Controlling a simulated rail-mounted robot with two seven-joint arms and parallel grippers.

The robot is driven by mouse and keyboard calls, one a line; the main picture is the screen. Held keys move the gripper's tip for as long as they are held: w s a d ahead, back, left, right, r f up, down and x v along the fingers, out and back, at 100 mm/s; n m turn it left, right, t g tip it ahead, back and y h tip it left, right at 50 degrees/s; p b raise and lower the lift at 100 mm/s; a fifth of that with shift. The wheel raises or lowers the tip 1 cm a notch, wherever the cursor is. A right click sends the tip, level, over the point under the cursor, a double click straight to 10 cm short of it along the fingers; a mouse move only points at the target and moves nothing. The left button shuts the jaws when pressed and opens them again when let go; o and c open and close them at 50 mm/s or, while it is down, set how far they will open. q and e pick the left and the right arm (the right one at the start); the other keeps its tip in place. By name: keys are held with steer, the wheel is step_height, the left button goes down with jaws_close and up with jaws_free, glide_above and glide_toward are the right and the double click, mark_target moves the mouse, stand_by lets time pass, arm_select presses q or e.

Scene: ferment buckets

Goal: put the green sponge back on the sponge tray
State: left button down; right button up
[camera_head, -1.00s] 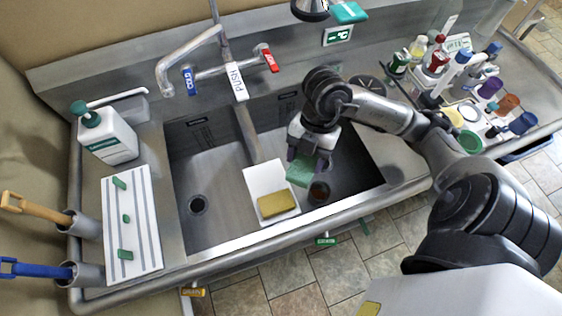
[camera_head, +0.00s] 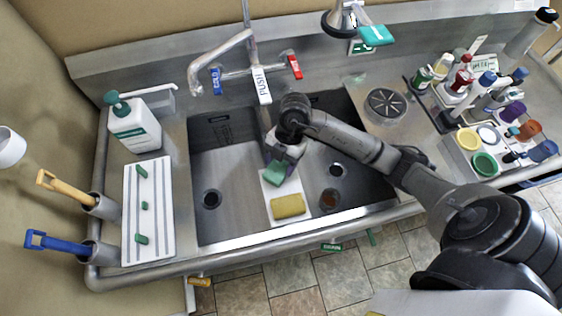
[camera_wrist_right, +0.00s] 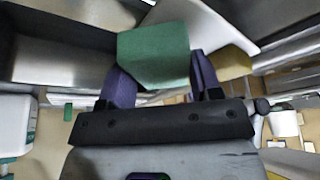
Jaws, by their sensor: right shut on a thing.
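The green sponge (camera_head: 275,174) is between the fingers of my right gripper (camera_head: 280,163), which is shut on it. It also shows in the right wrist view (camera_wrist_right: 153,55), between the two purple fingers. The white sponge tray (camera_head: 269,191) lies at the divider between the two sink basins. A yellow sponge (camera_head: 288,206) rests on its front part. The green sponge is over the tray's back part, behind the yellow sponge; I cannot tell whether it touches the tray. My left gripper is not in view.
The faucet (camera_head: 222,62) and its PUSH lever stand behind the divider. A soap bottle (camera_head: 134,125) and a striped white board (camera_head: 149,208) are at the left. A caddy of bottles (camera_head: 482,138) stands at the right. The left basin (camera_head: 225,180) is clear.

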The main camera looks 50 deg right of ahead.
steer(key=shift+f, duration=0.6)
steer(key=shift+f, duration=0.1)
steer(key=o, duration=0.9)
steer(key=b+v, duration=0.2)
steer(key=v, duration=1)
